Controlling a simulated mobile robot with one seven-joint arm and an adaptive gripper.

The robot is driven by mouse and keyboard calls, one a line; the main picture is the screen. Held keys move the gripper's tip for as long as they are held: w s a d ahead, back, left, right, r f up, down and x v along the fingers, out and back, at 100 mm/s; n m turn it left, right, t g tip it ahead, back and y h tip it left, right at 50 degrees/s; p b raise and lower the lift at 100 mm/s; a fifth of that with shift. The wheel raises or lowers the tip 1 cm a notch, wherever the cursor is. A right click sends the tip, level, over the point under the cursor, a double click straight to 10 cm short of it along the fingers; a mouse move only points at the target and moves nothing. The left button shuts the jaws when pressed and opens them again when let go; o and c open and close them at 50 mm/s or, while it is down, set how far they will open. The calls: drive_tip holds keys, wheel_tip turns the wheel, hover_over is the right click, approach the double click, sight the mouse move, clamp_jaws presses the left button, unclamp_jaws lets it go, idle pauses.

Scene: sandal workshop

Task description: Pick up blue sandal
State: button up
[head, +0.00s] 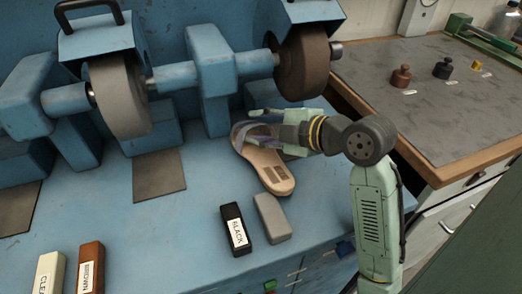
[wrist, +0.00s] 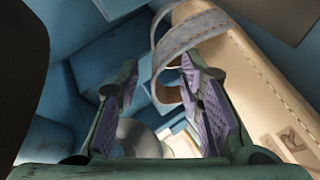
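One sandal (head: 270,172) with a tan sole and blue-grey straps lies on the blue bench in the head view, below the grinding wheels. My gripper (head: 262,137) is over its strap end, coming from the right and hiding part of it. In the wrist view the sandal's tan sole (wrist: 240,70) runs down the right side, with a pale stitched strap (wrist: 185,40) arching at the top centre. My gripper (wrist: 160,95) is open there, with a clear gap between its two purple-padded fingers. The right finger is at the strap; whether it is inside the loop or touching, I cannot tell.
A blue grinder with a grey wheel (head: 118,95) and a brown wheel (head: 303,62) stands close behind. A black block (head: 235,230) and a grey block (head: 272,218) lie in front. White (head: 49,275) and brown (head: 91,268) blocks are at lower left. A grey-topped table (head: 430,100) is right.

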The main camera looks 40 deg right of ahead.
drive_tip(key=shift+c, duration=0.4)
clamp_jaws()
drive_tip(key=shift+s+d+r, duration=0.1)
drive_tip(key=shift+s+r, duration=0.2)
drive_tip(key=shift+r, duration=0.05)
drive_tip(key=r+b+v, duration=0.1)
drive_tip(key=b+v, duration=0.2)
drive_tip(key=v, duration=1.2)
drive_tip(key=shift+w+r, duration=0.15)
drive_tip(key=shift+r, duration=0.05)
drive_tip(key=c, duration=0.6)
unclamp_jaws()
clamp_jaws()
